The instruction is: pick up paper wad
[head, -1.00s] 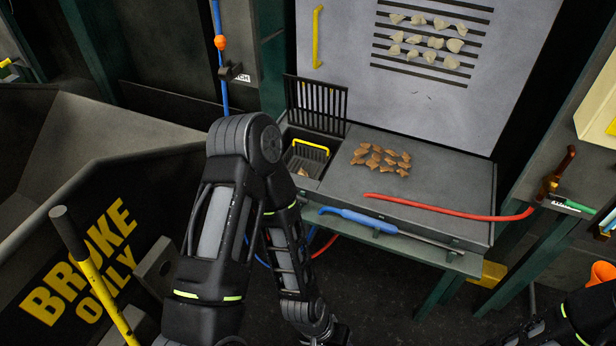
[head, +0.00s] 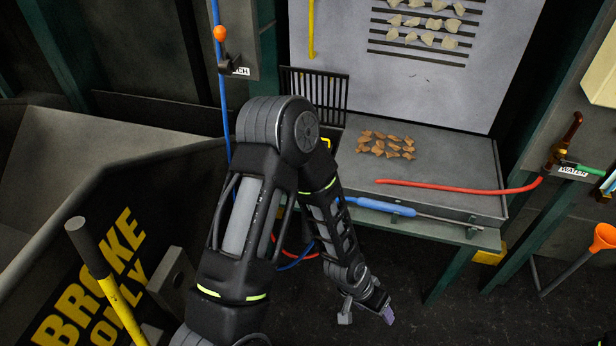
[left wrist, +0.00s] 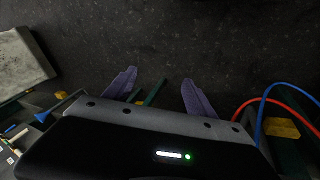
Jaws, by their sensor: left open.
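Several pale crumpled wads (head: 450,26) sit on the slotted upright panel at the back, in the head view. Several brown crumpled pieces (head: 378,148) lie on the grey bench top below it. I cannot tell for sure which of these are paper. My left gripper (head: 367,312) is low in front of the bench, above the dark floor and well apart from both groups. In the left wrist view, its purple-grey fingers (left wrist: 158,85) are spread, with nothing between them. My right gripper is out of view.
A red hose (head: 450,187) and a blue-handled tool (head: 380,206) lie along the bench front. A black slotted grate (head: 315,92) stands at its left. The "BROKE ONLY" bin (head: 60,215) is on the left. Dark floor lies in front.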

